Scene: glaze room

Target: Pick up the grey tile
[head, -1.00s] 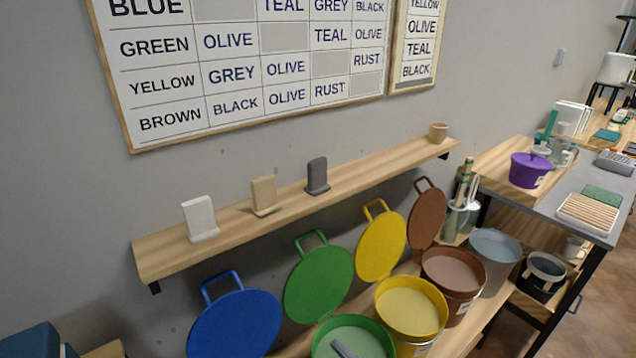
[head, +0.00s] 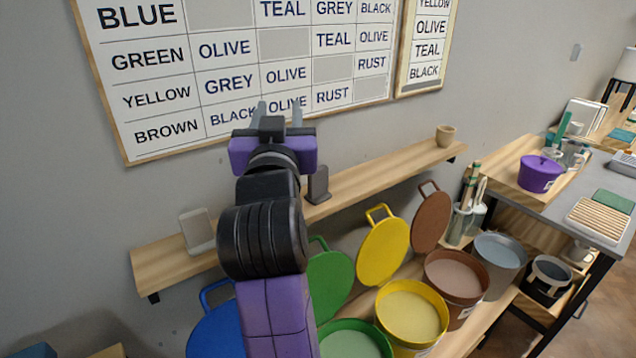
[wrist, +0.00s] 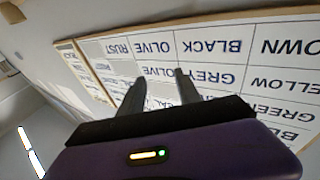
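The dark grey tile (head: 318,184) stands upright on the wooden wall shelf (head: 380,176), just right of my arm, which may cover its left edge. A white tile (head: 196,231) stands at the shelf's left part. My gripper (head: 278,112) is raised above the shelf in front of the wall chart, up and left of the grey tile. In the wrist view its two fingers (wrist: 157,85) are apart with nothing between them; only the chart shows beyond. No tile shows in the wrist view.
A small tan cup (head: 445,135) stands at the shelf's right end. Below are open green (head: 350,326), yellow (head: 440,318) and brown (head: 480,275) buckets, with upright lids behind them. The wall chart (head: 340,105) is close behind my gripper. The shelf between grey tile and cup is clear.

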